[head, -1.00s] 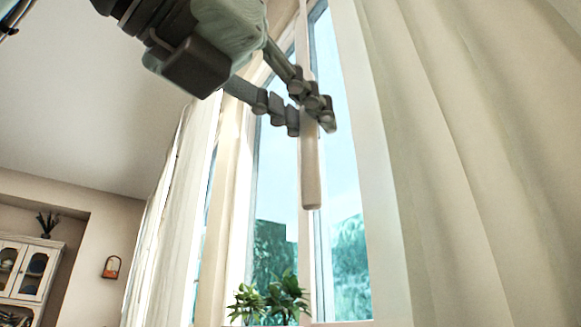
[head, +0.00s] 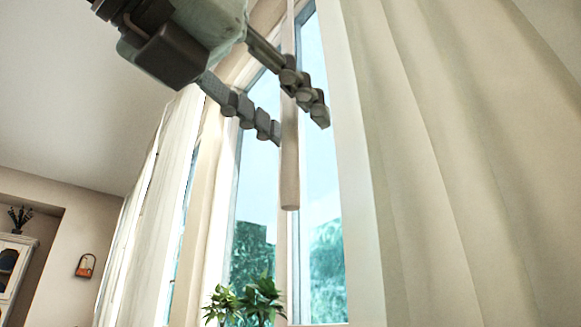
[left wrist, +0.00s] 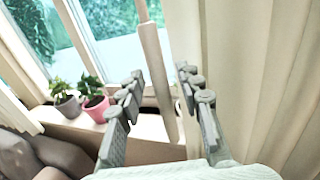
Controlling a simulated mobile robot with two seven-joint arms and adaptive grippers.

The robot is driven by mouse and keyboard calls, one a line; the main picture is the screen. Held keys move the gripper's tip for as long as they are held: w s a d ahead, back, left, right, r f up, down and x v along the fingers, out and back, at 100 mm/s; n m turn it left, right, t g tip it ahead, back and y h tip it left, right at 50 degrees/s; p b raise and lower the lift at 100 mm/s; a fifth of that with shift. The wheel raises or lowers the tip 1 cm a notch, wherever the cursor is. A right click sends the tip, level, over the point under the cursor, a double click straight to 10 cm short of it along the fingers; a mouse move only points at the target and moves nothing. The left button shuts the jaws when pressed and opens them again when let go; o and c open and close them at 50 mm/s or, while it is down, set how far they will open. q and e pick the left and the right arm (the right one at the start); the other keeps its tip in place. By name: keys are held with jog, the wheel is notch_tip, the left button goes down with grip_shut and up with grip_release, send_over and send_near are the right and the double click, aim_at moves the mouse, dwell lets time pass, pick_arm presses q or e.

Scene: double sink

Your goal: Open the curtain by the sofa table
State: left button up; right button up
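A long pale wooden rod (head: 290,178) hangs upright in front of the window in the head view. It also shows in the left wrist view (left wrist: 157,75), between the fingers. My left gripper (head: 300,129) is open, its two fingers spread on either side of the rod; in the left wrist view (left wrist: 160,77) a gap shows between fingers and rod. A cream curtain (head: 450,180) hangs in folds at the right. Another pale curtain (head: 150,215) hangs at the left. Glass shows between them. The rod's top is out of view. My right gripper is not in view.
Potted plants (head: 247,302) stand on the window ledge, in a grey pot (left wrist: 69,106) and a pink pot (left wrist: 97,107) in the left wrist view. A white cabinet (head: 15,265) stands at the far left by the wall.

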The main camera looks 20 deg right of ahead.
pick_arm(q)
jog(key=v, duration=1.1)
jog(key=shift+s+a, duration=0.2)
jog(key=shift+a, duration=0.05)
